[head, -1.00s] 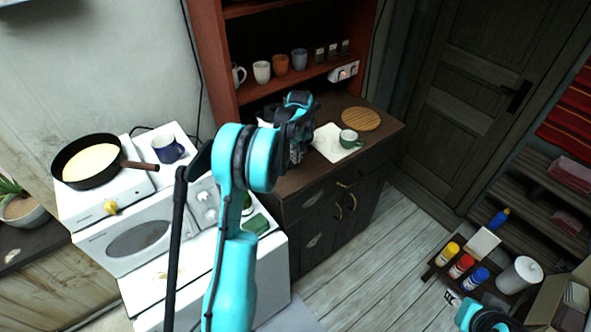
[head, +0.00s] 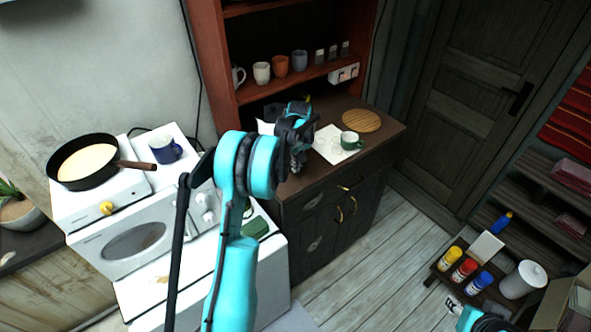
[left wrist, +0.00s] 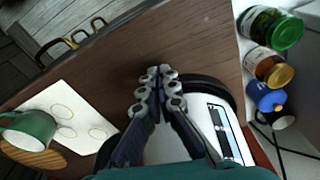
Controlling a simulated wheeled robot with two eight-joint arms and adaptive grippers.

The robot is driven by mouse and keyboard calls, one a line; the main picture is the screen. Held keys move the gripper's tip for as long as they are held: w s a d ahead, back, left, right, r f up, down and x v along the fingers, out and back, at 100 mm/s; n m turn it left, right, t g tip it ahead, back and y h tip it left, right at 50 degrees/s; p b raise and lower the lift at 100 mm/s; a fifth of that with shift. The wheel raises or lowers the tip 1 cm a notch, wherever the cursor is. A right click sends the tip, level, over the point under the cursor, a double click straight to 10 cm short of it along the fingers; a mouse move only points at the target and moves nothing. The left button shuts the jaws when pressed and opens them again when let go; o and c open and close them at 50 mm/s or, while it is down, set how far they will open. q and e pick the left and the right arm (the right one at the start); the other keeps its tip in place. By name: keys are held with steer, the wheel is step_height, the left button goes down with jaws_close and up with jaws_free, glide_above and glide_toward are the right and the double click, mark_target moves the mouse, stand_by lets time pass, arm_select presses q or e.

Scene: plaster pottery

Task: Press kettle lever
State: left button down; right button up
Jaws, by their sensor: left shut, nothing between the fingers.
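A white body with a black rim and a dark-marked panel (left wrist: 218,128), which looks like the kettle, lies behind and beside my left fingers in the left wrist view. In the head view only a white bit of it (head: 265,127) shows behind my arm; I cannot make out its lever. My left gripper (head: 297,168) is over the dark cabinet top, pointing down. Its fingertips also show in the left wrist view (left wrist: 159,76), shut together with nothing between them. I cannot tell whether they touch the kettle. My right gripper (head: 455,305) is partly in view at lower right, away from the cabinet.
A green mug (head: 350,140) stands on a white sheet (head: 328,149), with a round wooden board (head: 361,120) beyond. Several cups line the red shelf (head: 330,70) above. A pan (head: 85,161) sits at left. Several lidded jars (left wrist: 270,28) stand beside the cabinet.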

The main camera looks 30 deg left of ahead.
arm_select(q)
steer(key=shift+s+d+r, duration=0.2)
steer(key=shift+s+d, duration=0.15)
steer(key=shift+d, duration=0.15)
steer(key=shift+s+d+r, duration=0.2)
steer(key=shift+s+d, duration=0.1)
steer(key=shift+d, duration=0.2)
steer(key=shift+s+d+r, duration=0.2)
steer(key=shift+s+d, duration=0.1)
steer(key=shift+w+a, duration=0.1)
step_height(320, 180, up, 12)
steer(key=d, duration=0.1)
steer(key=shift+s, duration=0.4)
steer(key=shift+f, duration=0.1)
